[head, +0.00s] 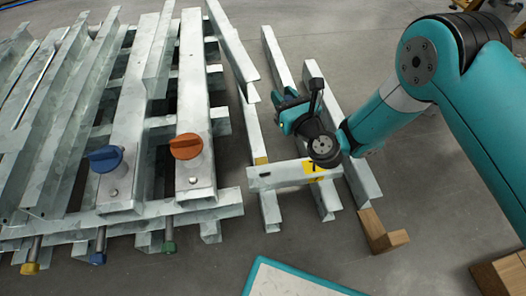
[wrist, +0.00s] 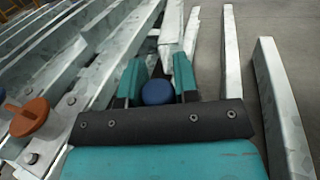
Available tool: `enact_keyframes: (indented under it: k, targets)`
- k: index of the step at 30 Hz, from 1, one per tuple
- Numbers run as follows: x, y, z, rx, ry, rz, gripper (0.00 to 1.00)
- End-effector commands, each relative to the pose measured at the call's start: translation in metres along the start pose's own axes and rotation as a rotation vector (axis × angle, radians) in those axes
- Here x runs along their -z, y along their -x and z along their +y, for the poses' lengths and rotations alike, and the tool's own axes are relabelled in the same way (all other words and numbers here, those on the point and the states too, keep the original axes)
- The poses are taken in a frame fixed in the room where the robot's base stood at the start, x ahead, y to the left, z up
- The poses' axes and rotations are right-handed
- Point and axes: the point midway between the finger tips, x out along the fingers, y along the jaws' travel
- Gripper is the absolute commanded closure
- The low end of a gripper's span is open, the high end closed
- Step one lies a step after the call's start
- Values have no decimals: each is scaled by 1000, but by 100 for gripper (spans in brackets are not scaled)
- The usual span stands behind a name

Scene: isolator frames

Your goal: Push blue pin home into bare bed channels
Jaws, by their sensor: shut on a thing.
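My gripper (head: 290,105) is at the right rack in the head view, above its long rails. In the wrist view, my gripper (wrist: 158,78) has its two teal fingers on either side of a round blue head (wrist: 157,93), the blue pin, and is shut on it. The pin's shaft is hidden, and I cannot tell whether its tip touches anything. The pin does not show clearly in the head view. Pale metal channels (wrist: 172,30) run ahead of the fingers. I cannot tell which channels are the bare bed.
The left rack carries a blue knob (head: 104,158) and an orange knob (head: 186,146). Yellow (head: 30,268), blue (head: 97,258) and green (head: 169,247) ended rods stick out below. A crossbar (head: 280,177) has a yellow label. Wooden blocks (head: 383,232) and a teal-edged panel (head: 290,280) lie nearby.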

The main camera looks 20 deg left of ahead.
Motion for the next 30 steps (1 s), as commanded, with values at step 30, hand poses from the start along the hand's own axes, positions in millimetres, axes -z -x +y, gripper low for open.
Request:
enact_keyframes:
  k: [30]
  targets:
    - [87,37,74,23,23,5,96]
